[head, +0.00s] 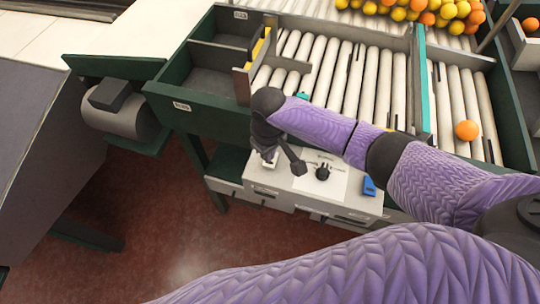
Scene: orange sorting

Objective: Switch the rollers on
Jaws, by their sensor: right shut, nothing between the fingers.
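The rollers (345,75) are a bed of pale parallel cylinders in a dark green frame. Below the frame's near side sits a white control box (285,197). On its top is a light label plate with a black knob (322,173); the print is too small to read. My right gripper (298,168) is shut and empty, pointing down over the box. Its tip is just left of the knob, and I see a small gap between them. Whether the tip touches the box top cannot be told. My left gripper is not in view.
A blue part (369,186) is at the box's right end. Several oranges and yellow fruits (415,10) lie at the back of the rollers. One orange (466,130) sits on the right-hand rollers. A grey motor drum (120,115) is at the left. The red floor (150,215) is clear.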

